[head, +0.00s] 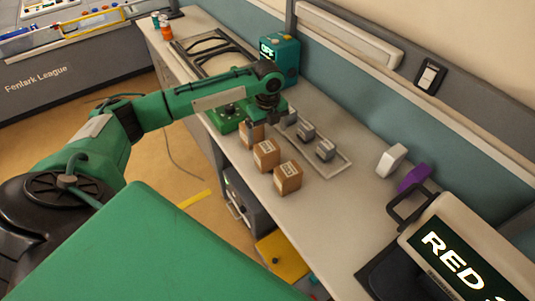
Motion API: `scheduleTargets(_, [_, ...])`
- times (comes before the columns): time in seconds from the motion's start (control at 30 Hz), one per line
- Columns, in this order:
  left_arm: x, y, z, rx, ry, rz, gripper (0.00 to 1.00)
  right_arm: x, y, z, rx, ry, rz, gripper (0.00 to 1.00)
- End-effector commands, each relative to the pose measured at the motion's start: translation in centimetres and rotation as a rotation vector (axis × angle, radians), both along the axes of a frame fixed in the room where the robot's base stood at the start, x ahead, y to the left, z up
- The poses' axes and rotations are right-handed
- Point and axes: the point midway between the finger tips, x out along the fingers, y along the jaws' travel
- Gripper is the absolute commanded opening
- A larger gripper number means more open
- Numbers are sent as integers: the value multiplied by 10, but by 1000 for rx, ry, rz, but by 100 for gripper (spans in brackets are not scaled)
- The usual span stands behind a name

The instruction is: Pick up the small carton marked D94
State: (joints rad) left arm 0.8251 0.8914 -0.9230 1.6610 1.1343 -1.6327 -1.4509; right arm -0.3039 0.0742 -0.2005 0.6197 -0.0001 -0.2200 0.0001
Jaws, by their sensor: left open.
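Three small brown cartons stand in a row on the bench: the rear one (249,136), the middle one (266,156) and the front one (288,178). Each of the nearer two has a pale label. The print is too small to read, so I cannot tell which is marked D94. My left gripper (268,115) is open, pointing down over the bench just behind and above the rear carton, which it partly hides. Whether it touches that carton is unclear. My right gripper is not in view.
Several grey blocks (325,149) stand in a shallow tray (343,167) right of the cartons. A teal box reading OFF (281,57) stands behind my gripper. A green device (226,117) is beside it. A RED display (466,262) fills the front right. Bench before the cartons is clear.

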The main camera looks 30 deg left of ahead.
Motion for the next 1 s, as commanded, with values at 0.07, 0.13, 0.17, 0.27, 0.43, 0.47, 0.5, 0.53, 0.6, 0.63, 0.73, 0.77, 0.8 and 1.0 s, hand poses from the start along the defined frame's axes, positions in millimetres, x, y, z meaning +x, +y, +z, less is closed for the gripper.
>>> scheduleTargets(0.07, [-1, 0, -14, 0, 4, 1, 94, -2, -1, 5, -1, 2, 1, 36])
scheduleTargets(0.13, [0, 0, -24, 0, 1, 2, 94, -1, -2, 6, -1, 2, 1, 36])
scheduleTargets(0.17, [0, 0, -27, 0, 1, 2, 94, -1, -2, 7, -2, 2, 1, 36])
scheduleTargets(0.27, [0, 0, -36, 0, 0, 1, 94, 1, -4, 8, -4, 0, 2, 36])
scheduleTargets(0.43, [1, 2, -48, 0, 2, 2, 94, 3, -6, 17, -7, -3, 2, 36])
scheduleTargets(0.47, [2, 3, -52, 1, 2, 2, 94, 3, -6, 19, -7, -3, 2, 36])
scheduleTargets(0.5, [3, 4, -58, 1, 2, 3, 94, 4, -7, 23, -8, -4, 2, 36])
scheduleTargets(0.53, [3, 5, -63, 1, 3, 3, 94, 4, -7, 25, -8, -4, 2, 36])
scheduleTargets(0.6, [3, 5, -75, -1, 3, 1, 94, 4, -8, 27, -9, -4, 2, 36])
scheduleTargets(0.63, [3, 5, -79, -1, 2, 1, 94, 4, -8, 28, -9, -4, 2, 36])
scheduleTargets(0.73, [4, 6, -87, 1, 0, 1, 94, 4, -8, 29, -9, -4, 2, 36])
scheduleTargets(0.77, [4, 6, -88, 1, 0, 1, 94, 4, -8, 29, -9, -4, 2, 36])
scheduleTargets(0.8, [4, 6, -89, 0, -1, 1, 94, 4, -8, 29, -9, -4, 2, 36])
scheduleTargets(1.0, [4, 5, -90, 0, -1, 0, 90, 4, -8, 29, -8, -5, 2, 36])
